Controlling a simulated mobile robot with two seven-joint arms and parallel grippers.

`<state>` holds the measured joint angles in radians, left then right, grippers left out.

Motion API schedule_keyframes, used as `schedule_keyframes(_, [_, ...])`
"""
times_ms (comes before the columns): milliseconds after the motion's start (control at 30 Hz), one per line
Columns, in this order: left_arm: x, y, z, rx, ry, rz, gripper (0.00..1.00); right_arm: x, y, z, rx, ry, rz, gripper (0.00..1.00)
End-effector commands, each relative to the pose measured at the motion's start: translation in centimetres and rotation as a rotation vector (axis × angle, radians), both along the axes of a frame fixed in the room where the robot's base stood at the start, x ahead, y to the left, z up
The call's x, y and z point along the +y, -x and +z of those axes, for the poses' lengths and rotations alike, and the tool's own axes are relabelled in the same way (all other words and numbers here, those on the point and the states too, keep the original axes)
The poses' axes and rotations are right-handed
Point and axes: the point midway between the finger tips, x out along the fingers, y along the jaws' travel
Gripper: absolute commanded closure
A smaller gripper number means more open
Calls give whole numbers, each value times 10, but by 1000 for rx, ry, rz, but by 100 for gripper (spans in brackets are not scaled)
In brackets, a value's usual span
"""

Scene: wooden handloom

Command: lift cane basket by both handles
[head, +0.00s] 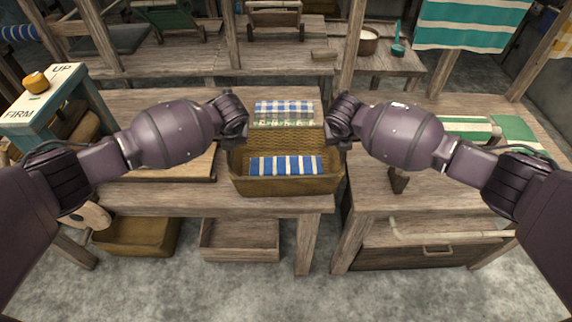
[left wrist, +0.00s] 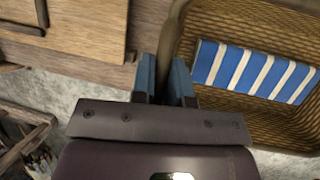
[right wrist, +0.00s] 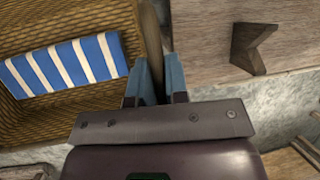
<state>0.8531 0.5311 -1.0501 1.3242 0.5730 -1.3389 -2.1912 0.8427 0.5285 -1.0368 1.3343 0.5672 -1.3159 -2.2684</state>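The cane basket (head: 290,186) is at the front edge of the wooden table, level, with a folded blue-and-white striped cloth (head: 287,166) inside. I cannot tell whether its underside touches the table. My left gripper (left wrist: 163,80) is at its left side, its blue fingers closed on either side of the left handle (left wrist: 172,38). My right gripper (right wrist: 157,78) is at its right side, fingers closed on either side of the right handle (right wrist: 151,38). In the head view my grippers' fingertips are mostly hidden by the wrists.
More folded cloths (head: 284,112) lie on the table behind the basket. A blue-green stand with "UP" and "FIRM" (head: 45,100) is at left. A wooden bracket (right wrist: 252,47) is right of the basket. Loom posts (head: 350,50) rise behind. Open boxes (head: 240,240) sit below.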

Motion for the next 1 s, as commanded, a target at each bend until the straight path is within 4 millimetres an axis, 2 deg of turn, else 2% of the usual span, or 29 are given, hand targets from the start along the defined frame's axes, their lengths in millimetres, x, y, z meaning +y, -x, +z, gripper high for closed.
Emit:
schedule_keyframes(567, [0,-1,4,-2,0,1,100,0,-1,4,-2,0,-1,100])
schedule_keyframes(1000, [0,-1,33,-6,-1,0,100,0,-1,33,-6,0,0,100])
